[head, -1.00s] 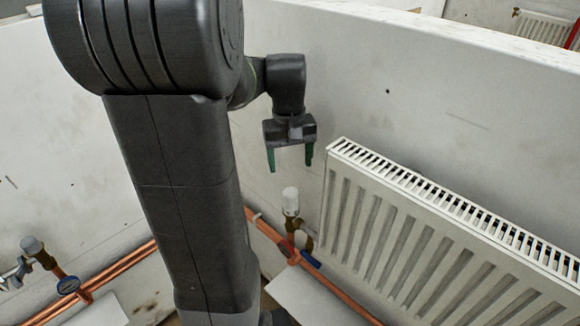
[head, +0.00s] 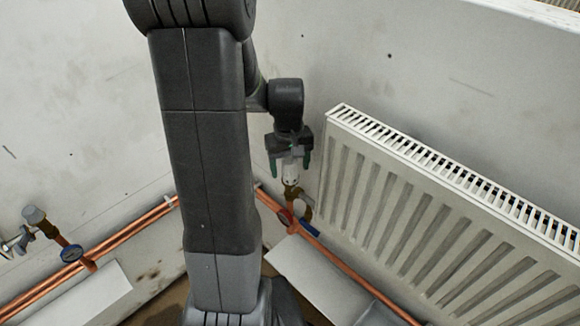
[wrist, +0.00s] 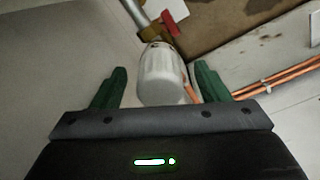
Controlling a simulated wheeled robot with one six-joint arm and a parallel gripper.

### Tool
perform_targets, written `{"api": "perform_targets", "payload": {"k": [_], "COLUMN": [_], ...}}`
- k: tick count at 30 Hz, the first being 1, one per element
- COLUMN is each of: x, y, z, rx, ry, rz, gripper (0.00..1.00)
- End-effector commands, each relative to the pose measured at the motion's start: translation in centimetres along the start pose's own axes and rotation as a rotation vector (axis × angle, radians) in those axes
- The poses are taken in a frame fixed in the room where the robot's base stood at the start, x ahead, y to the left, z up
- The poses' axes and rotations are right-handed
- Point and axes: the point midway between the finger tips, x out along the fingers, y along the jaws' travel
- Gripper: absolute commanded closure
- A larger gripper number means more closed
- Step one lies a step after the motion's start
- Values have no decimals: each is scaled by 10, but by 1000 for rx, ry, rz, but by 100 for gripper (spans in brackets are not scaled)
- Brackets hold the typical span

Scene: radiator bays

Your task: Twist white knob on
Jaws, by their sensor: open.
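The white knob (head: 290,174) sits on top of a brass valve (head: 292,192) beside the left end of the radiator. It also shows in the wrist view (wrist: 161,75), between the two green fingers. My gripper (head: 291,165) points down over the knob with one finger on each side. In the wrist view my gripper (wrist: 160,88) is open, with a gap between the knob and the left finger. The right finger is close to the knob, and I cannot tell whether it touches.
The white radiator (head: 430,210) stands close on the right. Copper pipes (head: 330,260) run low along the wall, with a red handle (head: 285,217) and a blue handle (head: 309,229) near the valve. A second valve with a grey cap (head: 34,215) stands at the far left.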

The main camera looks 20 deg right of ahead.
Motion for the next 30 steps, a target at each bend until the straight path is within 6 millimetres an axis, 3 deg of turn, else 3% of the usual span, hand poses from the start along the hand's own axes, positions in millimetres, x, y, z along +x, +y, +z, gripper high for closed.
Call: {"api": "perform_targets", "payload": {"k": [12,20,30], "x": [9,9,12], "y": [0,0,0], "z": [0,0,0], "rx": [0,0,0], "ry": [1,1,0], "rz": [0,0,0], "gripper": [32,81,83]}}
